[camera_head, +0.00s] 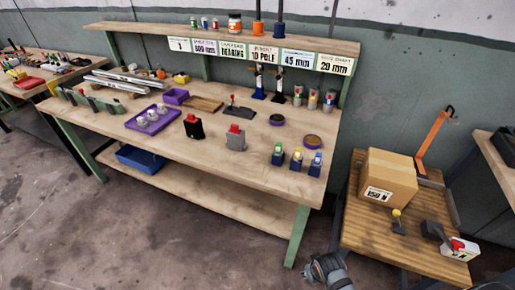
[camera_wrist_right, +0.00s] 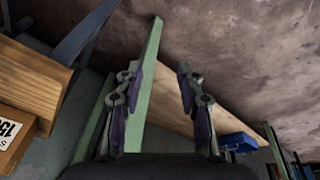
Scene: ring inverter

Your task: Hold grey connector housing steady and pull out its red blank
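The grey connector housing (camera_head: 236,142) stands upright on the front middle of the workbench, with its red blank (camera_head: 235,129) seated at the top. A similar black housing (camera_head: 194,130) with a red top stands just left of it. My right gripper (camera_wrist_right: 160,85) is open and empty in the right wrist view, with two fingers apart and only floor and bench parts behind them. Neither housing shows in that view. In the head view a dark part of one of my arms shows at the bottom, away from the housing. My left gripper is not in view.
Several blue blocks (camera_head: 296,160) stand right of the grey housing. A purple tray (camera_head: 144,123) lies to the left. A green bench leg (camera_head: 297,236) and a side cart with a cardboard box (camera_head: 388,177) are at right. The bench front around the grey housing is clear.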

